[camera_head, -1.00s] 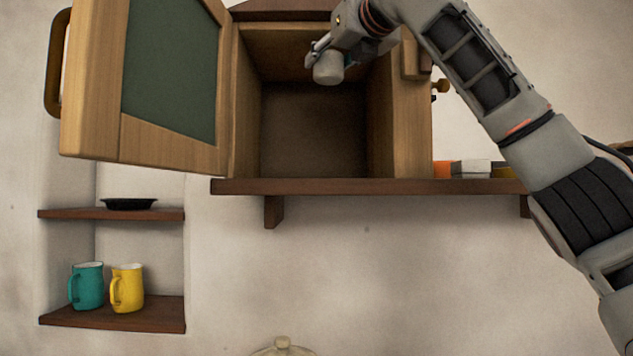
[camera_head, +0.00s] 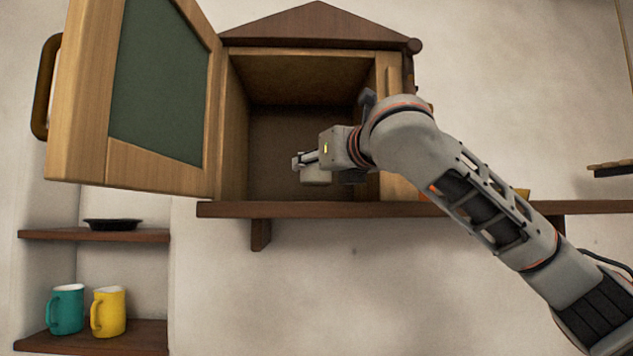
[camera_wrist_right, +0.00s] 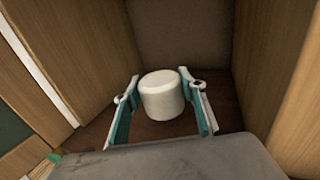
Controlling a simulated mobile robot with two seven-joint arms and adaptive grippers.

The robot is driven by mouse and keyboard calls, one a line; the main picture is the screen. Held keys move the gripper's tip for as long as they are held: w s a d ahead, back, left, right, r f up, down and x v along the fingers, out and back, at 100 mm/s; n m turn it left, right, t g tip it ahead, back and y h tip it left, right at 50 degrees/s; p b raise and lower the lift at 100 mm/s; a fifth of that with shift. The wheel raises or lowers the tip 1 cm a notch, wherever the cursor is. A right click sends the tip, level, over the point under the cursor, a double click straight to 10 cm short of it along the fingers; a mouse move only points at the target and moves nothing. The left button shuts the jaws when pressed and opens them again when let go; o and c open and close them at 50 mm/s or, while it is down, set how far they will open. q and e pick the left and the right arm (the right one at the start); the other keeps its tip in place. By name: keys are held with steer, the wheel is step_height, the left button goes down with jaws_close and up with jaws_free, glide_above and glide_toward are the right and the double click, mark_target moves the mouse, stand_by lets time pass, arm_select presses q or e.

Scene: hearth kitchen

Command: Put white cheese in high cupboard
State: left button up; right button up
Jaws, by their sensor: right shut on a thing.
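The white cheese (camera_wrist_right: 163,95) is a short, pale, round block. In the right wrist view it sits between the two fingers of my right gripper (camera_wrist_right: 163,103), which is shut on it. In the head view the cheese (camera_head: 315,177) shows low in the cupboard opening, below my right gripper (camera_head: 308,163). The high cupboard (camera_head: 235,130) is wooden, with its door (camera_head: 90,140) swung open to the left. The cheese is in front of or inside the opening, near its floor; I cannot tell whether it touches. My left gripper is not in view.
A brown shelf board (camera_head: 330,210) runs under the cupboard. To the lower left, niche shelves hold a black dish (camera_head: 110,225), a teal mug (camera_head: 67,310) and a yellow mug (camera_head: 108,312). The open door bounds the left side.

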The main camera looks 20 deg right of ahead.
mark_target(323, 180)
step_height(323, 180, down, 3)
steer(key=shift+f, duration=0.15)
steer(key=o, duration=1.2)
steer(key=shift+f, duration=0.1)
